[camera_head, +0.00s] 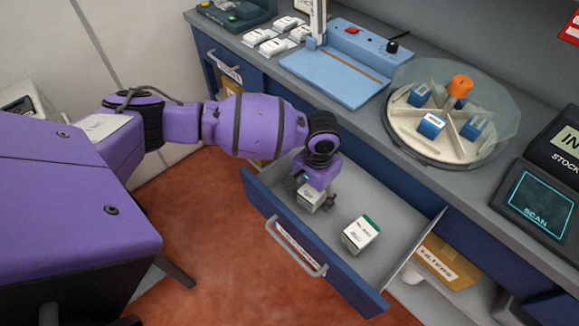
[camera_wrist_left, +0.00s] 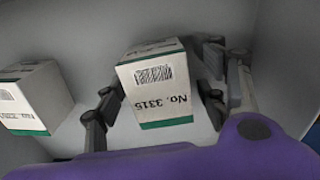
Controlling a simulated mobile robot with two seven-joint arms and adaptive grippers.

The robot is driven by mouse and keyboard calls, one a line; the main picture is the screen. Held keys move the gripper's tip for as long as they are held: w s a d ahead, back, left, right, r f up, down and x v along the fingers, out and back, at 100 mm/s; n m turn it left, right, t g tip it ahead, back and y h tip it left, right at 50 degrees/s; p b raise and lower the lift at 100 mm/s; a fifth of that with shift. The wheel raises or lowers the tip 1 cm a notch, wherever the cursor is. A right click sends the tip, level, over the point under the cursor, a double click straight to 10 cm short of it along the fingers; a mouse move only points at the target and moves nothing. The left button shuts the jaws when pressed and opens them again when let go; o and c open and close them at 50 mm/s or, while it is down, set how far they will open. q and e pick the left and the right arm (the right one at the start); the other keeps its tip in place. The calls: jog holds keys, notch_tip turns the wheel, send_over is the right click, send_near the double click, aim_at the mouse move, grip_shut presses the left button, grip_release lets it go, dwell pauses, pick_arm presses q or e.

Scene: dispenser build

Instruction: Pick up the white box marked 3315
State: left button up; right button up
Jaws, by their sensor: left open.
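The white box marked 3315 (camera_wrist_left: 158,86) stands in the open drawer, with a barcode and a green band on it. In the head view the box (camera_head: 310,197) is partly hidden under my left gripper (camera_head: 313,200). My left gripper is open, with its dark fingers on either side of the box; the wrist view also shows the gripper (camera_wrist_left: 160,105) this way. I cannot tell whether the fingers touch the box. A second white box with a green edge (camera_head: 360,235) stands apart in the same drawer; it also shows at the left of the wrist view (camera_wrist_left: 32,98).
On the counter are a round carousel (camera_head: 440,150) with blue boxes, a blue device (camera_head: 335,80), several white packs (camera_head: 272,46) and a scan screen (camera_head: 540,203).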

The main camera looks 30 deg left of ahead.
pick_arm(q)
jog(key=shift+w+r, duration=0.1)
jog(key=shift+c, duration=0.5)
jog(key=shift+d, duration=0.1)
jog(key=c, duration=1.3)
